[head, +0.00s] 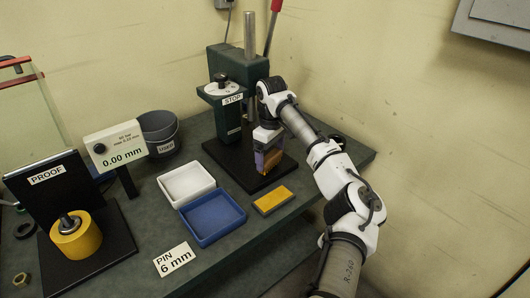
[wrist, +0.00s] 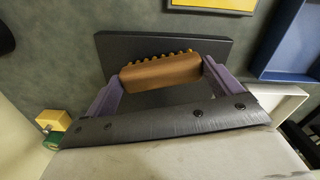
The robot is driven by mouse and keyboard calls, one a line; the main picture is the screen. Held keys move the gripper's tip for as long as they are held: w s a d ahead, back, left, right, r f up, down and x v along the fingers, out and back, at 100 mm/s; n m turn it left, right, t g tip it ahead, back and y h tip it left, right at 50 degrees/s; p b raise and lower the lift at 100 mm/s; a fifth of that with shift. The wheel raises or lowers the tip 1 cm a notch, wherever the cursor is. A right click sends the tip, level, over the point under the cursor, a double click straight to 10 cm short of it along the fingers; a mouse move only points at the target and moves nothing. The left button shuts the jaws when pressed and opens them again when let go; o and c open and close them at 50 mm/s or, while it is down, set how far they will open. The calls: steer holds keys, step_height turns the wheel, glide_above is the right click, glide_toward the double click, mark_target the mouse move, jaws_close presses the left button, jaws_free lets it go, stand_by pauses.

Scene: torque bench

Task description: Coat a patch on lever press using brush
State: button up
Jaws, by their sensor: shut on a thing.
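The lever press (head: 215,90) stands at the back of the bench, with a green body, a STOP label, a steel column and a red lever (head: 270,30). Its black base plate (head: 232,165) extends forward; it also shows in the wrist view (wrist: 215,48). My gripper (head: 268,160) is over the right part of this plate, pointing down. Its purple fingers are shut on the brush (wrist: 160,70), a brown block with yellowish bristle tufts along one edge. I cannot tell whether the bristles touch the plate. No distinct patch shows on the press.
A white tray (head: 186,172) and a blue tray (head: 213,236) lie left of the plate. A yellow block (head: 272,201) lies in front of it. A grey USED bucket (head: 158,126), a 0.00 mm display (head: 115,145), a PROOF stand (head: 47,177) and a PIN 6 mm card (head: 174,259) stand further left.

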mark_target(278, 152)
steer(key=shift+w+d, duration=0.45)
steer(key=shift+d, duration=0.1)
steer(key=shift+w+d+p, duration=0.45)
steer(key=shift+d+p, duration=0.2)
steer(key=shift+p, duration=0.15)
steer(key=shift+w+d+f+p, duration=0.1)
steer(key=shift+w+d+p, duration=0.65)
steer(key=shift+d, duration=0.25)
steer(key=shift+s+a+p, duration=0.1)
steer(key=shift+p, duration=0.25)
steer(key=shift+s+a+f+p, duration=0.1)
steer(key=shift+s+a+p, duration=0.9)
steer(key=shift+a, duration=0.45)
steer(key=shift+s+a+f+p, duration=0.1)
steer(key=shift+s+a+p, duration=0.95)
steer(key=shift+a, duration=0.4)
steer(key=shift+s+a+f+p, duration=0.1)
steer(key=shift+s+a+p, duration=0.9)
steer(key=shift+a, duration=0.45)
steer(key=shift+s+a+f, duration=0.1)
steer(key=shift+s+a, duration=0.3)
steer(key=shift+s, duration=0.05)
step_height(278, 152, up, 6)
steer(key=shift+p, duration=0.3)
